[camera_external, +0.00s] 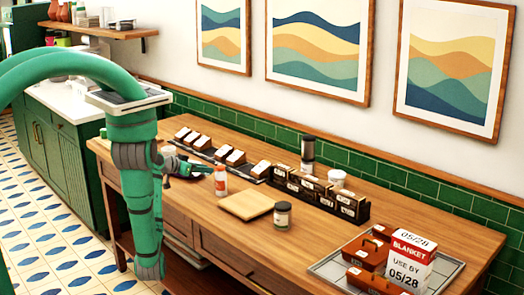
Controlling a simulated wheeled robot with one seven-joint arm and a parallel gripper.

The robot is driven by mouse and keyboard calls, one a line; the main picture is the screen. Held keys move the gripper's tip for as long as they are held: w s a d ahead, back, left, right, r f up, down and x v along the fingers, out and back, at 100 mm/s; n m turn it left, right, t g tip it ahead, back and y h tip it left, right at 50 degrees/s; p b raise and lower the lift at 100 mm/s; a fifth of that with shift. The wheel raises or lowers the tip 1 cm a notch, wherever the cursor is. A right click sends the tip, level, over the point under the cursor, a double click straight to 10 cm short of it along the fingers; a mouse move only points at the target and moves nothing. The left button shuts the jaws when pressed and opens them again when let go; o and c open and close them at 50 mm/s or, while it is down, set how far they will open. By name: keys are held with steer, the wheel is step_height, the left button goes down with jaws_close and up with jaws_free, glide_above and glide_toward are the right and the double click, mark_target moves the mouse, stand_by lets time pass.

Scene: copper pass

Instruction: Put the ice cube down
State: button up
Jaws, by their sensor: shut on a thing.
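My gripper (198,170) is low over the left part of the wooden counter (205,203), pointing right. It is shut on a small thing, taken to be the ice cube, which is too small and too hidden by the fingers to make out. I cannot tell whether the held thing touches the counter.
Labelled bins (318,191) line the back. A tray (443,274) with red boxes and a "BLANKET" carton (409,258) is at the right. Some counter in front is bare.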

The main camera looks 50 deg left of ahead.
mark_target(205, 188)
steer(key=shift+f, duration=2.75)
steer(key=o, duration=1)
steer(key=shift+f, duration=0.1)
steer(key=v, duration=0.7)
steer(key=shift+s+r, duration=0.2)
steer(key=shift+r, duration=0.05)
